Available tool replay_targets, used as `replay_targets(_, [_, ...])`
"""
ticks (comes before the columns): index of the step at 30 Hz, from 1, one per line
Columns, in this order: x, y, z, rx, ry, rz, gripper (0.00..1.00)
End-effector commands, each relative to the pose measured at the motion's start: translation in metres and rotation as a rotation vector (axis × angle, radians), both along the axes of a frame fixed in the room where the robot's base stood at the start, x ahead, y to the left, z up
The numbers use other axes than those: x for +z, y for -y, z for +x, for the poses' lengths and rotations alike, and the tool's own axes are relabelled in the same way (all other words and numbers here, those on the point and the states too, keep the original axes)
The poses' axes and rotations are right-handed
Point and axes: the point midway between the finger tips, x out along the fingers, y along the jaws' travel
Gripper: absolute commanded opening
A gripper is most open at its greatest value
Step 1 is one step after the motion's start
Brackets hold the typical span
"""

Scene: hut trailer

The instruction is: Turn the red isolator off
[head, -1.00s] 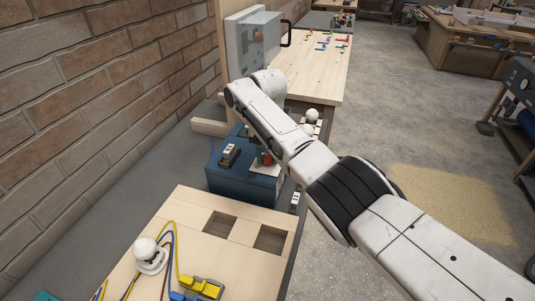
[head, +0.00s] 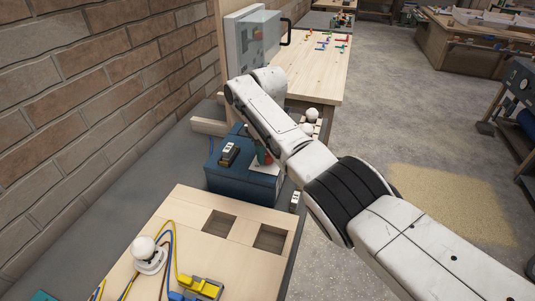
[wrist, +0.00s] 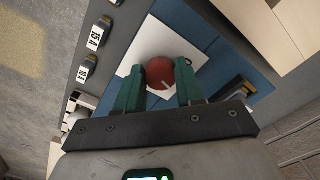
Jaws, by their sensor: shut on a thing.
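The red isolator is a round red knob (wrist: 160,72) on a white plate (wrist: 150,45), fixed on a blue box. In the wrist view it sits between the two green fingertips of my gripper (wrist: 160,80), which is shut on it. A short pale mark shows on the knob's near right side. In the head view the blue box (head: 240,186) stands on the bench beyond the light wooden board, and my arm reaches over it from the right.
A black-and-white device (head: 229,154) sits on the box left of the knob. The wooden board (head: 210,255) in front carries a white lamp (head: 147,250) and wires. A grey panel with a black handle (head: 286,33) stands behind. A brick wall borders the left.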

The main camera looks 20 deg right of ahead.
Motion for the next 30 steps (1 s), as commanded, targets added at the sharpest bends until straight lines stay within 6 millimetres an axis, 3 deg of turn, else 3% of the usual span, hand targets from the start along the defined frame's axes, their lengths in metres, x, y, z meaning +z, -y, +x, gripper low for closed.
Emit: replay_targets(30, [0.0024, 0.0017, 0.0034, 0.905, 0.007, 0.0, 0.07])
